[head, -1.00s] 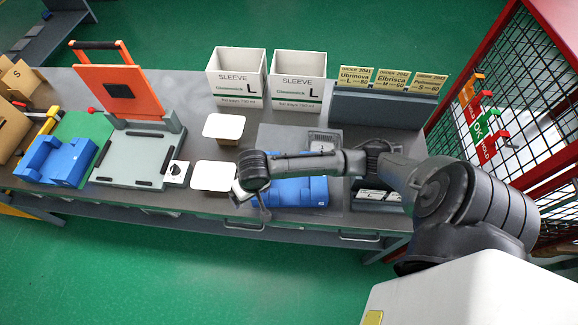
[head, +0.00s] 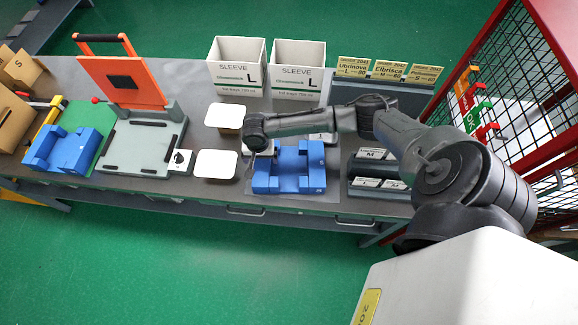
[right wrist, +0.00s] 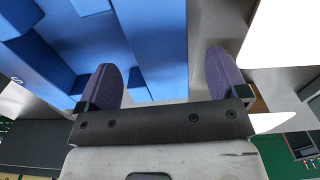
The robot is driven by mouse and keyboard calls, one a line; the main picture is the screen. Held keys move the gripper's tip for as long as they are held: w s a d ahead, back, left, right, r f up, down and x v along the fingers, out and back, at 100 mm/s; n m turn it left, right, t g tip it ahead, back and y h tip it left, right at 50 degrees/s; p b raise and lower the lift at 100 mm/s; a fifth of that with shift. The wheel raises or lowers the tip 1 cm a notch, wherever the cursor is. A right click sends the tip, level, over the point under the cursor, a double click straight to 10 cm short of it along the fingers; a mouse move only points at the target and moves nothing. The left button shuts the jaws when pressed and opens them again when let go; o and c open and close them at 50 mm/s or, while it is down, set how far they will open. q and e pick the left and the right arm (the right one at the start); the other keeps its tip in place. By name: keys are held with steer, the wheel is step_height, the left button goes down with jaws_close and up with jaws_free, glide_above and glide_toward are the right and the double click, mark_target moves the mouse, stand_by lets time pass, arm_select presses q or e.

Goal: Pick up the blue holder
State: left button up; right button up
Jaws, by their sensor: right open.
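A blue holder (head: 296,172) with raised walls and a recess stands on the table near its front edge. It also shows in the right wrist view (right wrist: 140,35). My right gripper (head: 250,165) is at the holder's left end, between it and a white-lidded tray (head: 215,164). In the right wrist view the gripper (right wrist: 162,85) is open and empty; part of the holder shows between the fingers, and I cannot tell the height gap. A second blue holder (head: 62,152) stands by the green mat at the left. My left gripper is not in view.
Another white-lidded tray (head: 226,116) stands behind the first. A grey press with an orange lid (head: 124,80) is left of them. Two sleeve boxes (head: 236,66) stand at the back. A dark rack with cards (head: 376,170) is right of the holder.

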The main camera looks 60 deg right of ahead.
mark_target(261, 163)
steer(key=shift+f, duration=2.8)
steer(key=c, duration=1.4)
